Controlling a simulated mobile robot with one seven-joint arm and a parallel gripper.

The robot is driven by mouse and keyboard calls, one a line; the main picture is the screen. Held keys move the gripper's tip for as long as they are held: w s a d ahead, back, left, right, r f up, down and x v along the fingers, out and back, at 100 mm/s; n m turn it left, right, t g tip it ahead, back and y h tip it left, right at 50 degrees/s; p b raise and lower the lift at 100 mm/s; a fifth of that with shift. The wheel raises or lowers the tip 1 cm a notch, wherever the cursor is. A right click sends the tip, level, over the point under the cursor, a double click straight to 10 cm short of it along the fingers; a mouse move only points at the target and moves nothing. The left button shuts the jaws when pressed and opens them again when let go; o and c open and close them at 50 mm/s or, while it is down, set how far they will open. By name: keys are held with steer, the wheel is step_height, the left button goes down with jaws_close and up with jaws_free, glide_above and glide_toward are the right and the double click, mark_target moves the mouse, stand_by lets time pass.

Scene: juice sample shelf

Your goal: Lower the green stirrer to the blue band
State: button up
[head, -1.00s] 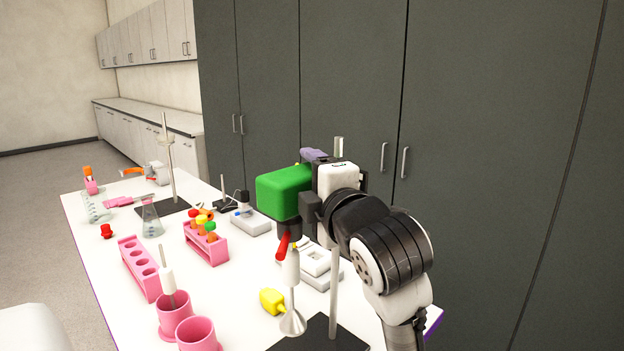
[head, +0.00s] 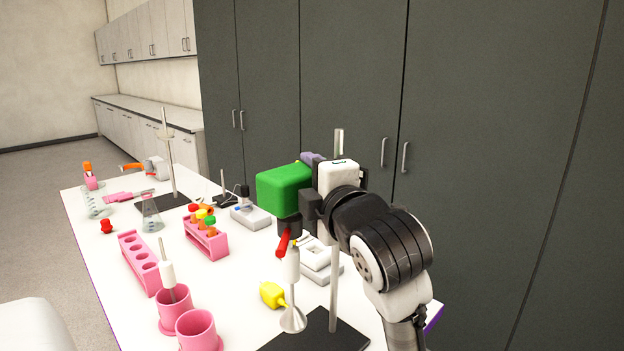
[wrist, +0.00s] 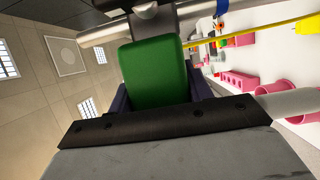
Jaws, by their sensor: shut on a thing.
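The green stirrer (head: 284,188) is a block with a dark lower part, high beside the upright metal rod (head: 334,290) of a stand. My gripper (head: 309,190) is at its right side, shut on it. In the wrist view, the green block (wrist: 158,75) fills the space between my fingers. A silver rod (wrist: 98,34) runs beside its far end there. A red piece (head: 283,244) and a white shaft with a flared foot (head: 293,320) hang below the dark part. I cannot make out the blue band on the rod in the head view.
The stand's black base plate (head: 318,335) lies below. A yellow bottle (head: 272,294), pink beakers (head: 198,332), a pink rack (head: 140,264), a tube rack (head: 207,242) and a white instrument (head: 320,265) stand close by. Tall grey cabinets (head: 480,150) rise behind.

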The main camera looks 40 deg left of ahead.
step_height(320, 180, down, 9)
steer(key=b, duration=0.6)
steer(key=shift+r, duration=0.1)
steer(key=o, duration=1.4)
steer(key=b+v, duration=0.4)
steer(key=v, duration=1)
steer(key=shift+w+b, duration=0.1)
steer(key=shift+b, duration=0.2)
